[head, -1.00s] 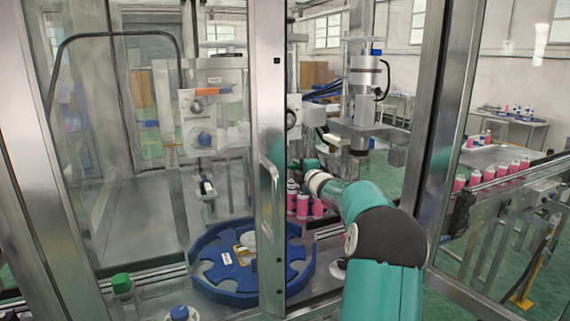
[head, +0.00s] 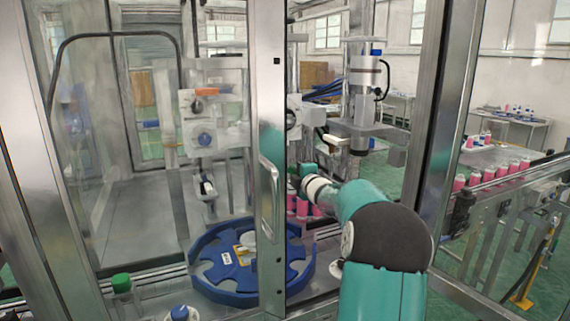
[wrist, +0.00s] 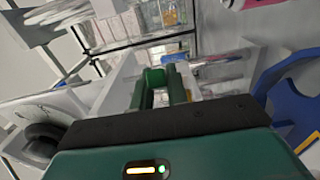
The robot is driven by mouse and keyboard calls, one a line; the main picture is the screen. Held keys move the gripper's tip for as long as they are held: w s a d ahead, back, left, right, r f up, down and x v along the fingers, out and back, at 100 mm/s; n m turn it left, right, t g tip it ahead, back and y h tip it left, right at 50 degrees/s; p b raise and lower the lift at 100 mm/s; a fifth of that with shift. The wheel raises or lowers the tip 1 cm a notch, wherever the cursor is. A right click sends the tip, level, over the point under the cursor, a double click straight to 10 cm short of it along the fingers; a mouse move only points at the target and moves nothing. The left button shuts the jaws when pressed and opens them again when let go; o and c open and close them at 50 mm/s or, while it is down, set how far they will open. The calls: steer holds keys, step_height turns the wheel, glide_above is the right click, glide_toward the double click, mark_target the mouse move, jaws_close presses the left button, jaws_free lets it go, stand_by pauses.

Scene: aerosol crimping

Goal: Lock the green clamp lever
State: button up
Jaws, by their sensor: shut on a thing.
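In the wrist view, my gripper (wrist: 158,92) has its two dark green fingers close together around a brighter green piece (wrist: 154,76), which looks like the green clamp lever. The fingers are shut on it. Its lower part and pivot are hidden behind the fingers and the palm. In the head view, my teal arm reaches through the opening right of the door post. My gripper (head: 307,171) shows there only as a small teal part beside the post. The lever cannot be made out in that view, and its angle is unclear.
A blue star-wheel tray (head: 225,292) lies left of my arm, partly behind the glass door with its metal handle (head: 270,215). Pink cans (head: 302,208) stand close to my wrist. The crimping head (head: 362,135) hangs above. A frame post (head: 447,140) stands to the right.

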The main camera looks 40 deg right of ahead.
steer(key=shift+s+a, duration=0.2)
steer(key=shift+a, duration=0.6)
steer(key=shift+s+a, duration=0.2)
steer(key=shift+a, duration=1.2)
steer(key=shift+a, duration=1.15)
